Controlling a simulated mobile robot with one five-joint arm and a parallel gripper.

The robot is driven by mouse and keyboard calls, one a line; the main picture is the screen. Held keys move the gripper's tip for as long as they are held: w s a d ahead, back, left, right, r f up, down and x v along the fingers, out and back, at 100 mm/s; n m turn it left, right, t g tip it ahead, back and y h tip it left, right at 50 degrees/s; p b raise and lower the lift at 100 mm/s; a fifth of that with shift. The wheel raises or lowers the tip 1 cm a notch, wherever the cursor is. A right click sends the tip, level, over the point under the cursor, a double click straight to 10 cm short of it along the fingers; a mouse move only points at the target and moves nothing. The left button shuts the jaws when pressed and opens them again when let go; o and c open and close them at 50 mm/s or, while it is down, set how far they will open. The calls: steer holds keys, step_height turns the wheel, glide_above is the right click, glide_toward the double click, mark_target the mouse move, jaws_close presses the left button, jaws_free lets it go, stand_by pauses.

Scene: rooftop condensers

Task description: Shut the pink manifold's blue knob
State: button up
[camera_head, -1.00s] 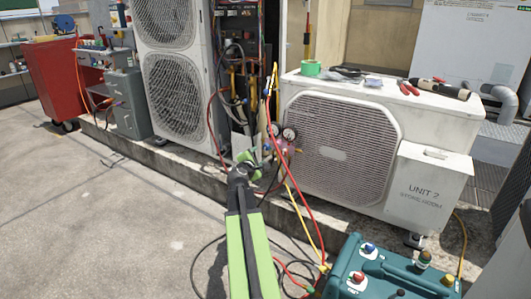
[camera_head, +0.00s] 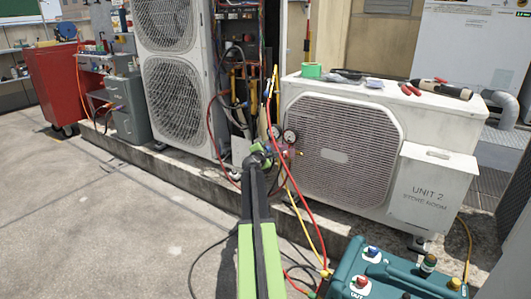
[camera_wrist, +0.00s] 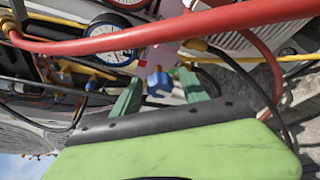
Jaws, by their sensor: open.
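The pink manifold (camera_wrist: 163,56) fills the upper middle of the wrist view, with its blue knob (camera_wrist: 158,83) pointing towards me. My gripper (camera_wrist: 160,79) is open, with one green finger on each side of the knob. I cannot tell whether either finger touches it. In the head view my gripper (camera_head: 262,152) is at the left side of the manifold (camera_head: 284,151), in front of the outdoor units. The blue knob is hidden there behind my gripper. A blue-rimmed gauge (camera_wrist: 110,38) sits beside the manifold in the wrist view.
A red hose (camera_wrist: 205,22) crosses the wrist view close above the manifold. Red and yellow hoses (camera_head: 306,217) hang down to a teal machine (camera_head: 395,280) at the lower right. The Unit 2 condenser (camera_head: 345,150) stands right behind. The floor at left is clear.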

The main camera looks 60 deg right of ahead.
jaws_close()
steer(key=shift+f+m+b, duration=0.25)
steer(key=shift+m+b, duration=0.25)
steer(key=shift+b, duration=0.15)
steer(key=shift+m+t+h+b, duration=0.3)
steer(key=shift+m+t+b, duration=0.1)
steer(key=shift+r+m+t+h+b, duration=0.35)
steer(key=shift+m+b, duration=0.25)
steer(key=shift+m, duration=0.4)
jaws_free()
steer(key=p+v, duration=0.1)
steer(key=v, duration=1.6)
steer(key=shift+a, duration=0.15)
steer(key=shift+s, duration=0.15)
